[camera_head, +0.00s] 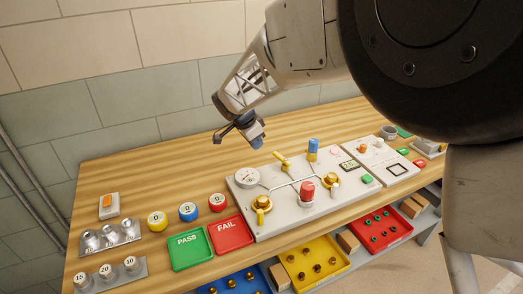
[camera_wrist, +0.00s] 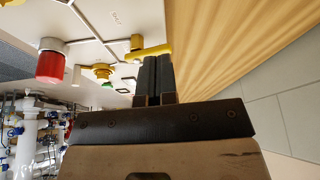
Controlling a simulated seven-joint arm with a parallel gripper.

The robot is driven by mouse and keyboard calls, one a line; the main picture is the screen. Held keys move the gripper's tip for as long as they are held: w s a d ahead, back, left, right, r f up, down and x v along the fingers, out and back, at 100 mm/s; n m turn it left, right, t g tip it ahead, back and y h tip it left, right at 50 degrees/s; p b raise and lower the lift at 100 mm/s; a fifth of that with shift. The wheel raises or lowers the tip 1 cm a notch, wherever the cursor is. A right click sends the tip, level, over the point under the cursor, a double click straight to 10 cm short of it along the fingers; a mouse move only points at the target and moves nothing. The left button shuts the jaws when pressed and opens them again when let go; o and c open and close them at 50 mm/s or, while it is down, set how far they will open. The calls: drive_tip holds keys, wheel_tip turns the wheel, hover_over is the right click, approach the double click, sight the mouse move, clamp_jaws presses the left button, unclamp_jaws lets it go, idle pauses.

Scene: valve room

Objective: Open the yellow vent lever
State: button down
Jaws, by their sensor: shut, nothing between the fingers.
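The yellow vent lever (camera_head: 283,160) is near the back edge of the white valve panel (camera_head: 240,208) in the head view. It lies at a slant to the panel's pipe lines. In the wrist view the yellow lever (camera_wrist: 148,52) runs across just beyond my fingertips. My gripper (camera_head: 258,143) is above the back of the panel, to the left of the lever in the head view. In the wrist view my gripper (camera_wrist: 156,60) has its two dark fingers together with nothing between them. Whether the fingertips touch the lever I cannot tell.
The panel also carries a round gauge (camera_head: 246,177), yellow valves (camera_head: 262,203), a red knob (camera_head: 307,191) and a blue-topped post (camera_head: 313,148). Green PASS (camera_head: 190,250) and red FAIL (camera_head: 229,234) trays lie at its left. The bench behind the panel is bare.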

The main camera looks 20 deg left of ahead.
drive_tip(key=v, duration=0.4)
drive_tip(key=shift+r, duration=0.15)
drive_tip(key=shift+d, duration=0.1)
idle(0.3)
drive_tip(key=s+d+r+n, duration=0.1)
drive_tip(key=s+d+r, duration=0.2)
drive_tip(key=d, duration=0.7)
drive_tip(key=s+d+r+n+g+y, duration=0.1)
drive_tip(key=s+d+r, duration=0.2)
drive_tip(key=d, duration=0.7)
drive_tip(key=s+d+r+n, duration=0.2)
drive_tip(key=s+d+r, duration=0.15)
drive_tip(key=d, duration=0.65)
drive_tip(key=s+d+f+n+y, duration=0.1)
drive_tip(key=s+d+n, duration=0.1)
drive_tip(key=s+d, duration=0.6)
drive_tip(key=s+d+f+n, duration=0.1)
drive_tip(key=s+d, duration=0.8)
drive_tip(key=s, duration=0.5)
drive_tip(key=shift+s+f+n+y, duration=0.2)
drive_tip(key=shift+f+n+y, duration=0.05)
drive_tip(key=shift+n+y, duration=0.15)
